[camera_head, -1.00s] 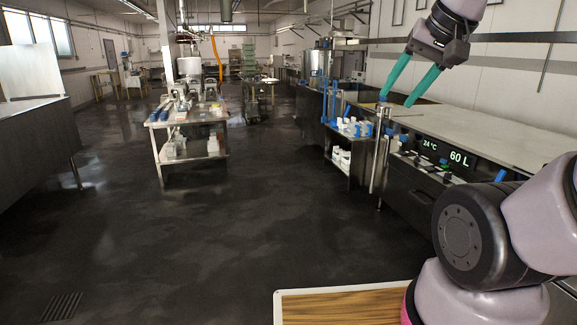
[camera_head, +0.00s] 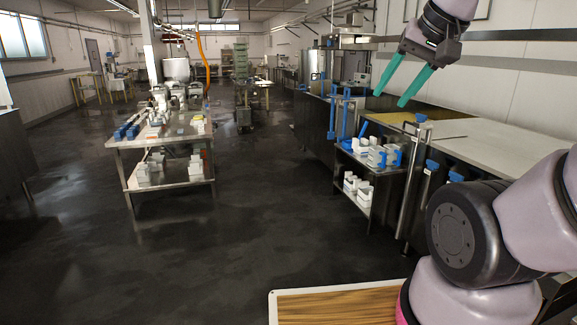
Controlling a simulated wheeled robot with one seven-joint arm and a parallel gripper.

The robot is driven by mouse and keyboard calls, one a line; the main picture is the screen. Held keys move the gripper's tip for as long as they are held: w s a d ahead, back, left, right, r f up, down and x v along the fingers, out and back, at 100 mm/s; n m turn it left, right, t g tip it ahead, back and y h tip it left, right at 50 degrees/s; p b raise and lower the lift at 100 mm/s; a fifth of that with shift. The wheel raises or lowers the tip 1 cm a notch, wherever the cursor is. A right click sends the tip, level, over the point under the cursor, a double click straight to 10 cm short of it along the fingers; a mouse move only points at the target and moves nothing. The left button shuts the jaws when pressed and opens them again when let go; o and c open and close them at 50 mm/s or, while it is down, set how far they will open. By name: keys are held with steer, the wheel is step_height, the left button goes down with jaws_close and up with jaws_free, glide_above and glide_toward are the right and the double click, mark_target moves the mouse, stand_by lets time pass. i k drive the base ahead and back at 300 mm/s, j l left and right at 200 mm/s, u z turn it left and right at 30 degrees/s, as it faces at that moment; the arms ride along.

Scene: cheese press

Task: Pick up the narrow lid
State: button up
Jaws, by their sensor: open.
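My gripper (camera_head: 388,101), with two teal fingers spread apart, is open and empty. It hangs in the air at the upper right, in front of the steel vat on the right side. I cannot make out a narrow lid for certain. Small white containers or parts (camera_head: 372,152) stand on the top of a low steel shelf unit at the right, with more white pieces (camera_head: 357,186) on its lower shelf. Other small pieces lie on the steel table at the left, too small to tell apart.
A steel table (camera_head: 165,139) with a lower shelf stands left of centre. A steel unit (camera_head: 15,160) stands at the left edge. The dark floor (camera_head: 265,220) between them is clear. A wheeled rack (camera_head: 243,118) stands farther back.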

mark_target(364, 142)
steer(key=i, duration=2.15)
steer(key=i+z, duration=0.2)
steer(key=i, duration=0.25)
steer(key=i+j+z, duration=0.25)
steer(key=i, duration=0.2)
steer(key=i+j+z, duration=0.2)
steer(key=i, duration=0.25)
steer(key=i+j+z, duration=0.2)
steer(key=i, duration=0.2)
